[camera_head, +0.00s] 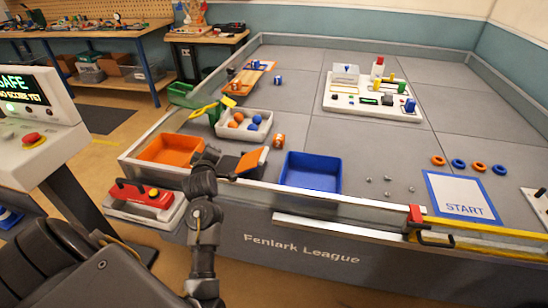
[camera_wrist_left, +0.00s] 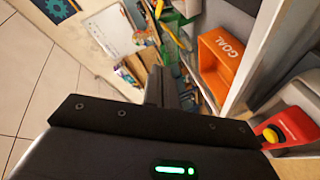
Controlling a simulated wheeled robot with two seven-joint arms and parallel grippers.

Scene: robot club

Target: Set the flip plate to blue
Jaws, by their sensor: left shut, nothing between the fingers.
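The flip plate (camera_head: 252,160) shows its orange face in the head view. It stands tilted near the front wall of the field, between the orange bin and the blue bin. A dark part beside it is partly hidden by my arm. My left gripper (camera_head: 208,156) is just left of the plate, over the front wall, and I see no contact for sure. In the left wrist view the left gripper's fingers (camera_wrist_left: 161,82) are shut with nothing between them. The plate does not clearly show in that view. My right gripper is in no view.
An orange bin (camera_head: 165,150) is left of the gripper; a blue bin (camera_head: 311,172) is right of the plate. A white tray (camera_head: 243,137) with orange and blue balls lies behind. Grey floor beyond is partly clear.

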